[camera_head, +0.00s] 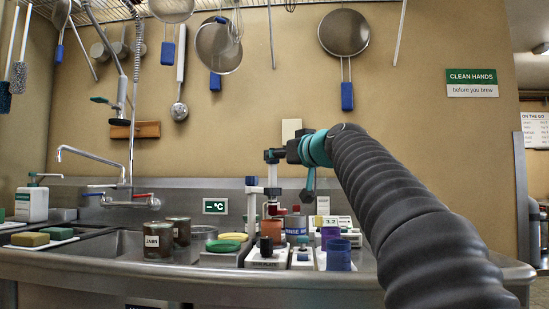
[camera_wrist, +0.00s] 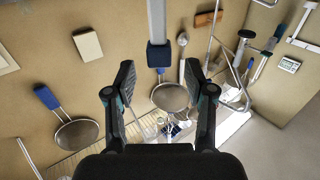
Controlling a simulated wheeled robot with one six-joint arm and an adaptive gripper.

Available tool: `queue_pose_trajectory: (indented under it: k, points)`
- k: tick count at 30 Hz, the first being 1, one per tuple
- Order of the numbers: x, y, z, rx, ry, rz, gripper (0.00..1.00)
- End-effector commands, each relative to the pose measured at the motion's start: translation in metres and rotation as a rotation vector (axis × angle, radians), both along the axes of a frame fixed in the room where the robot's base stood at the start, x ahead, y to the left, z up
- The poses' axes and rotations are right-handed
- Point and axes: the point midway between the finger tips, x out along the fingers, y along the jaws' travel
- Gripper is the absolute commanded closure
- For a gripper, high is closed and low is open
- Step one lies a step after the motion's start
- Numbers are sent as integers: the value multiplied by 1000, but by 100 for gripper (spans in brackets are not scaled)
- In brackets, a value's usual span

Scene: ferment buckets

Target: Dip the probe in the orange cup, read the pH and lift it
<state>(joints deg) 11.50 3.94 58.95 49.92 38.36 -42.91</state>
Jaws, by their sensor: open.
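The orange cup (camera_head: 271,231) stands on the counter among small devices, partly hidden behind a dark-knobbed unit. Above it, a slim white upright piece with a dark top (camera_head: 272,178), possibly the probe, stands beside a white post (camera_head: 252,205) with a blue top. My gripper (camera_head: 290,170) is beside and right of the slim piece, well above the cup. In the wrist view my gripper (camera_wrist: 160,80) is open, fingers apart. A grey bar with a navy end (camera_wrist: 157,55) appears between and beyond the fingers; I cannot tell its distance. A small display (camera_head: 331,221) seems to read 3.2.
A blue cup (camera_head: 338,257) and a purple cup (camera_head: 330,236) stand to the right. Jars (camera_head: 158,240), a yellow lid (camera_head: 233,237) and a green lid (camera_head: 223,246) are left. A tall faucet (camera_head: 90,154) rises over the sink. Strainers (camera_head: 344,33) hang on the wall.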

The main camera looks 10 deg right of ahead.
Motion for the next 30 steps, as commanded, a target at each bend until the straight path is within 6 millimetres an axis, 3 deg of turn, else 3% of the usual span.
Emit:
queue_pose_trajectory:
  k: [6, 12, 26, 30]
  points:
    - [-40, -12, 1, 1, -2, -3, 46]
    - [-62, -19, 0, 2, -2, -2, 46]
    - [-70, -20, 0, 0, 0, 1, 46]
    - [-75, -15, -17, 3, 42, 1, 46]
